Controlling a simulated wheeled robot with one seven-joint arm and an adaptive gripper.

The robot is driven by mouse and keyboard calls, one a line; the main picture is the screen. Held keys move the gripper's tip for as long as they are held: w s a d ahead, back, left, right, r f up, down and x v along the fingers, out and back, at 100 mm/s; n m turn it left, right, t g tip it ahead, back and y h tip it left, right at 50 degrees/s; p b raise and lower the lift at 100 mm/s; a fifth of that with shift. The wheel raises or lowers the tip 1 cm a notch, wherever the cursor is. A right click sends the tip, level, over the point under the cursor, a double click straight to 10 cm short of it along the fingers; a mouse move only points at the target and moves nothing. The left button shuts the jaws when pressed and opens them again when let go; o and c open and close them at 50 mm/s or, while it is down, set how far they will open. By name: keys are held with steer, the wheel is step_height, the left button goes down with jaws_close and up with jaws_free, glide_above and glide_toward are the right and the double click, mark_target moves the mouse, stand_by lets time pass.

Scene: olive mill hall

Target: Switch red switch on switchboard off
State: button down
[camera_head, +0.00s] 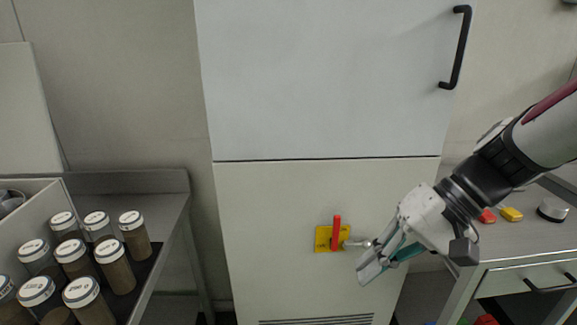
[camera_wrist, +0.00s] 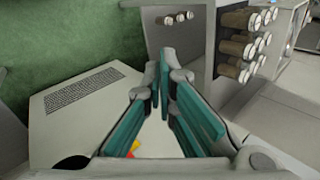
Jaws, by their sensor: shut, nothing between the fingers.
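The red switch (camera_head: 336,232) is an upright red lever on a yellow plate (camera_head: 322,240), mounted on the lower front panel of a tall pale cabinet. My gripper (camera_head: 366,276) is just right of the switch and slightly lower in the head view, tilted down and left. Its teal-padded fingers are shut with nothing between them. Whether it touches the lever cannot be told. In the wrist view the fingertips (camera_wrist: 166,62) converge near the middle. A small bit of red and yellow shows at the lower left there, mostly hidden by a finger.
The cabinet (camera_head: 300,190) has an upper door with a black handle (camera_head: 457,48) and a vent grille low down. A shelf with several capped jars (camera_head: 115,262) stands left. A right-hand table (camera_head: 525,240) holds red and yellow items and a round silver-topped knob.

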mark_target(335, 233)
steer(key=w+d+f+m+t+y+b, duration=0.2)
steer(key=w+d+f+y+b, duration=0.15)
steer(key=w, duration=0.35)
steer(key=w+d+f+m+t+y+b, duration=0.1)
steer(key=w+d+f+t+y+b, duration=0.15)
steer(key=w+f, duration=0.35)
steer(key=w+d+f+m+t+b, duration=0.2)
steer(key=w+d+f+t, duration=0.2)
steer(key=d, duration=0.2)
steer(key=w+d+f+m+t+h+b, duration=0.1)
steer(key=w+d+f+m+t+b, duration=0.1)
steer(key=w+d+f+t, duration=0.2)
steer(key=shift+w+d+f, duration=0.2)
steer(key=shift+w+d, duration=0.1)
steer(key=shift+d, duration=0.85)
steer(key=b+x, duration=0.1)
steer(key=x, duration=0.9)
steer(key=shift+a, duration=2.05)
